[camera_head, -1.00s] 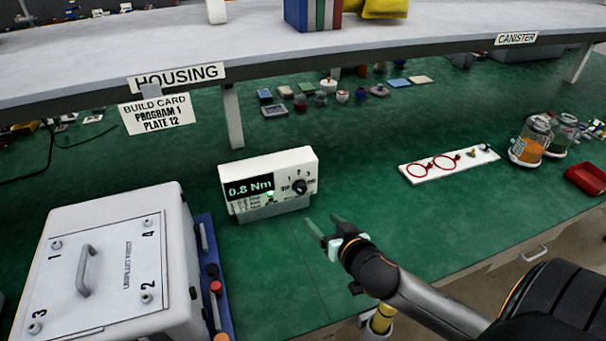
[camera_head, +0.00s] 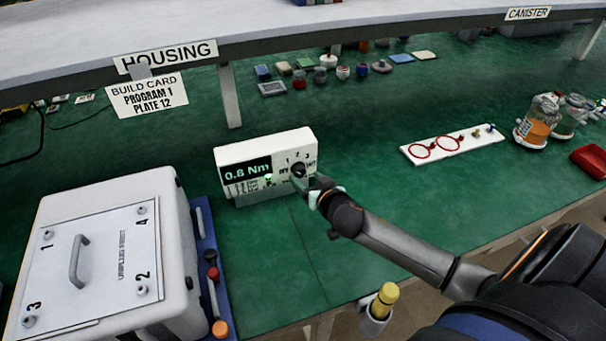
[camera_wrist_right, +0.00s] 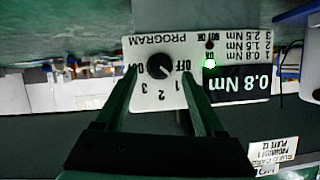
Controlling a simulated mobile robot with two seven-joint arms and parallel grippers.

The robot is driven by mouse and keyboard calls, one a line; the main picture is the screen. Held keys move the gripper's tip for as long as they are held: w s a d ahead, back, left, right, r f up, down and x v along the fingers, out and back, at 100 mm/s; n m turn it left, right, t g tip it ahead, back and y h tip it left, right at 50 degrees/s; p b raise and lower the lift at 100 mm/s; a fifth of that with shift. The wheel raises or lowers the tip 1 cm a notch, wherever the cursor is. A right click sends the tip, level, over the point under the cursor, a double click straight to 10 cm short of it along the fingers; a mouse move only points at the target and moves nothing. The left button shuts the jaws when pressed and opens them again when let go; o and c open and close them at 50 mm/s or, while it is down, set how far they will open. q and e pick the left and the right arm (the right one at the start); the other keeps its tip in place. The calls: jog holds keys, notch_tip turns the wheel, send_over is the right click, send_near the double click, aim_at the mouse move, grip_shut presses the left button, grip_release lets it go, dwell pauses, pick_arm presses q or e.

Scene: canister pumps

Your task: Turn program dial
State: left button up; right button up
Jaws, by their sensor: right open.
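The white program box (camera_head: 231,157) stands on the green bench, with a display (camera_head: 246,172) reading 0.8 Nm. Its black program dial (camera_head: 298,170) is on the right part of its face, with 1, 2, 3 and OFF marks around it. The build card (camera_head: 148,95) reads PROGRAM 1, PLATE 12. My left gripper is not in view.
A white housing (camera_head: 100,255) with a handle stands at the left, beside a blue tray (camera_head: 207,240) holding a red-handled tool. A white plate (camera_head: 450,146) with red rings and jars (camera_head: 540,120) are at the right. A shelf (camera_head: 300,35) runs above the back.

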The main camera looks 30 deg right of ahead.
aim_at(301, 173)
jog(key=shift+x, duration=1.65)
grip_shut()
